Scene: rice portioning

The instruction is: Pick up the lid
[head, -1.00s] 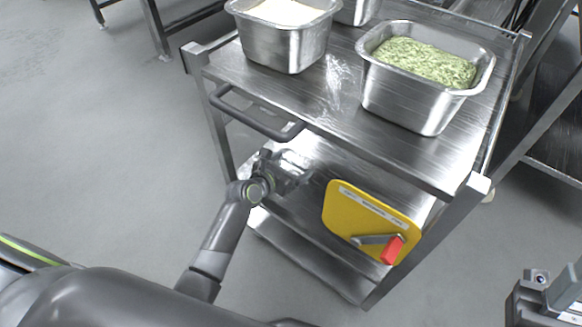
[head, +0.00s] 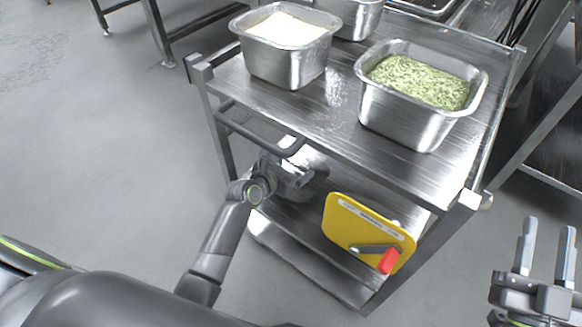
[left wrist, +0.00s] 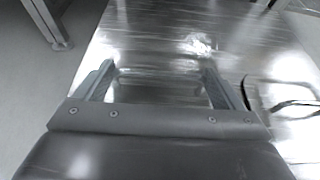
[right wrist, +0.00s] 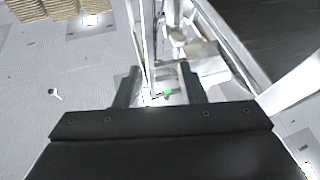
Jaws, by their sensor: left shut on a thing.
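My left gripper (head: 306,176) reaches under the cart's top shelf, over the lower shelf. In the left wrist view its fingers (left wrist: 158,78) stand apart on either side of a shiny steel piece, which I take to be the lid (left wrist: 160,88); it is shut on it. The lid's outline blends with the bright steel shelf, and in the head view the arm and top shelf mostly hide it. My right gripper (head: 548,226) is open and empty at the lower right, clear of the cart. Its spread fingers also show in the right wrist view (right wrist: 160,84).
The cart's top shelf (head: 330,105) carries a steel pan of white rice (head: 285,62), a pan of green rice (head: 400,110) and another pan (head: 357,18) behind. A yellow board (head: 345,225) with a red-handled tool (head: 388,260) stands on the lower shelf (head: 290,250). A handle bar (head: 255,132) is close above my left wrist.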

